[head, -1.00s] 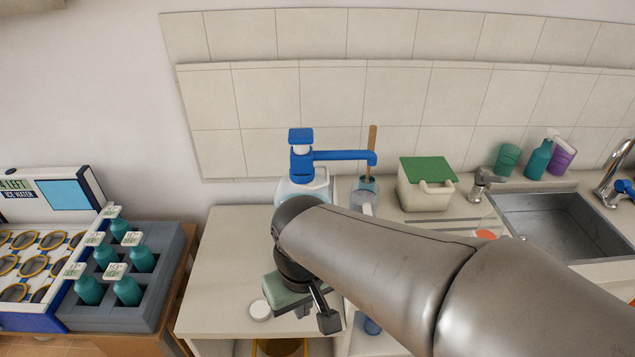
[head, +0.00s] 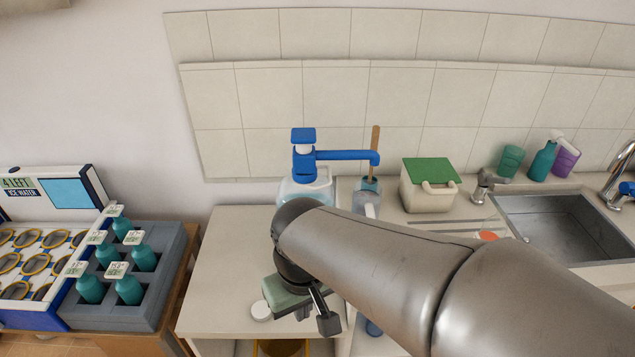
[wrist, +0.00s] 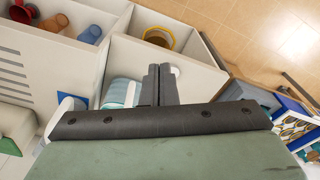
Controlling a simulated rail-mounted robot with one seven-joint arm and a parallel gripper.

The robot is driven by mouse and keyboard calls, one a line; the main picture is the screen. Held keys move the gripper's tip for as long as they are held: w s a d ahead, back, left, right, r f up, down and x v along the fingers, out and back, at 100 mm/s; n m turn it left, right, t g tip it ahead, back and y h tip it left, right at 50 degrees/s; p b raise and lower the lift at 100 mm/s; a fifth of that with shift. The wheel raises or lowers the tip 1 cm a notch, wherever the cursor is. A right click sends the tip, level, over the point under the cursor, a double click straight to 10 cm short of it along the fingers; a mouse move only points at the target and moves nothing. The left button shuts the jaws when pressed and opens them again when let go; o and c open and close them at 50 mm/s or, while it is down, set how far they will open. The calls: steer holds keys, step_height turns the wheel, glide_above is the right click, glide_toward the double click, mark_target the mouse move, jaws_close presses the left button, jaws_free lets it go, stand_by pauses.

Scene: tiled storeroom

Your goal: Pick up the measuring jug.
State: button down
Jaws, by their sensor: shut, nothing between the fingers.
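A clear vessel with a white handle (head: 366,202), which looks like the measuring jug, stands on the counter behind my arm. A wooden-handled tool (head: 374,150) rises from it or from just behind it, and my arm hides its lower part. My gripper (head: 326,318) is over the front of the counter, to the left of and nearer than the jug, and apart from it. In the wrist view my gripper (wrist: 160,85) has its two dark fingers together and empty. I cannot tell for sure whether the jug shows in the wrist view.
A clear dispenser with a blue tap (head: 303,175) stands left of the jug, its spout reaching over the jug. A cream box with a green lid (head: 428,185) is to the right, then the sink (head: 560,225). A white disc (head: 261,311) lies near the gripper.

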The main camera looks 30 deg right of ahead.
stand_by(0.3)
steer(key=shift+c, duration=1.2)
jaws_free()
